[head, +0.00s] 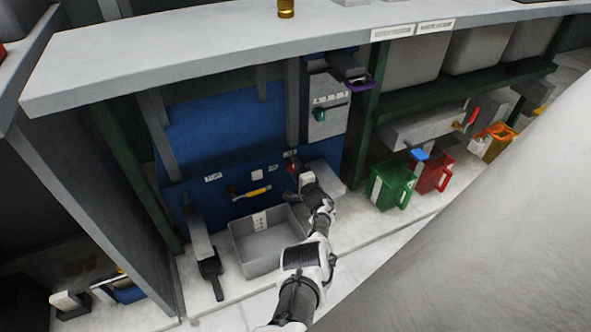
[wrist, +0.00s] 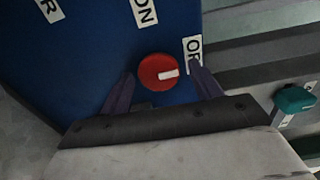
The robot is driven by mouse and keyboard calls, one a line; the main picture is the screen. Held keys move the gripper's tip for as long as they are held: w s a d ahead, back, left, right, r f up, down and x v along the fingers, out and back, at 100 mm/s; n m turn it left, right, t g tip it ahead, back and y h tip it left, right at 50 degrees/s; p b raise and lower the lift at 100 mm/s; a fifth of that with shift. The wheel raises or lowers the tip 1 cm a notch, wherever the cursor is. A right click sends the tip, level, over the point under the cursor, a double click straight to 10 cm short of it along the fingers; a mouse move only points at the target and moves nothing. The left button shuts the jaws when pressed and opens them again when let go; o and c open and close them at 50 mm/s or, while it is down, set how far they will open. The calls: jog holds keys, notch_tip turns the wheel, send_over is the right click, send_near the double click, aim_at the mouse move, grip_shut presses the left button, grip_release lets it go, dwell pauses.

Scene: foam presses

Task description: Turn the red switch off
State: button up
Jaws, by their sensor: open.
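The red switch (wrist: 158,72) is a round red knob with a white pointer bar, on a blue panel (wrist: 90,60). In the wrist view its pointer bar points right, toward a partly hidden label (wrist: 194,52) beginning with "O". An "ON" label (wrist: 145,12) is above the knob. My gripper (wrist: 162,92) is open, with one dark finger at each side of the knob; I cannot tell whether they touch it. In the head view my gripper (head: 299,182) is at the blue panel, just by the small red switch (head: 292,167).
A yellow handle (head: 252,192) is on the panel left of my gripper. A grey open bin (head: 268,243) stands below. A grey box with a teal knob (head: 320,115) is above right. Green (head: 391,185) and red (head: 435,174) containers stand at right.

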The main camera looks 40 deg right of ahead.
jog(key=shift+s, duration=0.1)
jog(key=p+v, duration=1.1)
jog(key=v, duration=0.2)
jog(key=shift+s+a, duration=0.2)
jog(key=shift+s, duration=0.05)
jog(key=shift+s, duration=0.1)
